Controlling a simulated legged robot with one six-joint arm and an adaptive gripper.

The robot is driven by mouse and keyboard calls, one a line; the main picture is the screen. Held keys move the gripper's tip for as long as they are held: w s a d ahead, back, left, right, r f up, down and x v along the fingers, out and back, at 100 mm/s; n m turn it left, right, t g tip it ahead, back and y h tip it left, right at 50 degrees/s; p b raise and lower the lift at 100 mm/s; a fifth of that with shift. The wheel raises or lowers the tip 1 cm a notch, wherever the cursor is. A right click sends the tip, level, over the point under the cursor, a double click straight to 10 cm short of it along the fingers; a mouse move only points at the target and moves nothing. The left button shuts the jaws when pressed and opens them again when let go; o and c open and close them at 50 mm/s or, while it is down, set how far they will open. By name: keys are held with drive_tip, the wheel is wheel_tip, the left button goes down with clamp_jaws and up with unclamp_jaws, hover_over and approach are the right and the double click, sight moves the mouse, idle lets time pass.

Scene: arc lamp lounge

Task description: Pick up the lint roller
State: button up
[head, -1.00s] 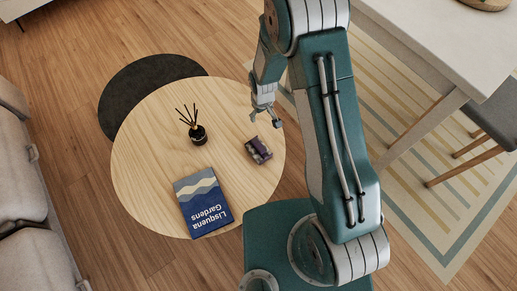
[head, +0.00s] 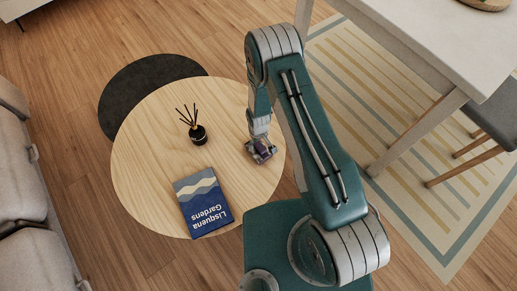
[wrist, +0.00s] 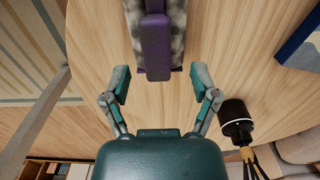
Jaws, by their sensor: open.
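The lint roller, with a purple handle (wrist: 155,48) and a grey-and-white mottled body, lies on the round wooden table (head: 150,130). In the head view the lint roller (head: 264,153) is near the table's right edge, partly hidden by my gripper (head: 260,146). In the wrist view my gripper (wrist: 161,84) is open, one finger on each side. The near end of the purple handle lies between the fingertips in the picture, with wood showing on both sides. I cannot tell how far above it the fingers are.
A black reed diffuser (head: 197,134) stands left of the roller; it also shows in the wrist view (wrist: 235,118). A blue book (head: 203,203) lies at the table's front. A tall table (head: 420,50) and chair (head: 490,115) stand at the right, a sofa (head: 30,210) at the left.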

sight(259, 144)
drive_tip(key=f, duration=0.4)
drive_tip(key=shift+w+f, duration=0.25)
drive_tip(key=shift+f, duration=0.15)
clamp_jaws()
